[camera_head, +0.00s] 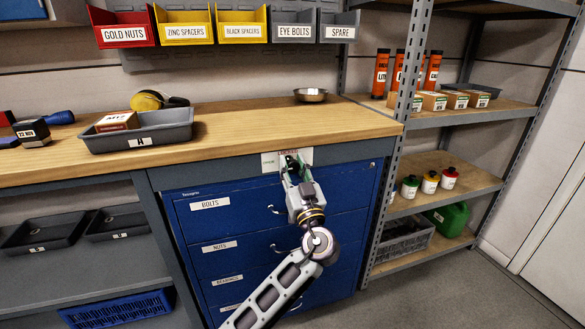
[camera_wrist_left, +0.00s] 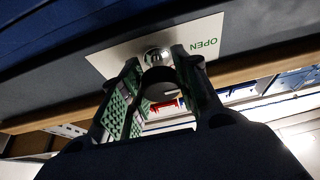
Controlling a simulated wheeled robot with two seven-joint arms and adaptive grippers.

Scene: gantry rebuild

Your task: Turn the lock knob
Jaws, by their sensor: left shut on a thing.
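The lock knob (camera_wrist_left: 153,54) sits on a pale label plate (camera_wrist_left: 108,60) with OPEN in green, on the front rail under the worktop. My left gripper (camera_head: 291,162) reaches up to the plate, which also shows in the head view (camera_head: 270,162). My left gripper's green-padded fingers (camera_wrist_left: 153,66) are shut on the knob from either side. In the head view the fingers hide the knob. My right gripper is not in view.
The blue drawer cabinet (camera_head: 235,222) is below the plate, its drawers shut, with hook-like handles in front. The wooden worktop (camera_head: 250,128) overhangs above. A grey shelf rack (camera_head: 390,170) stands close on the right. A grey tray (camera_head: 165,137) and a metal bowl (camera_head: 311,95) stand on the worktop.

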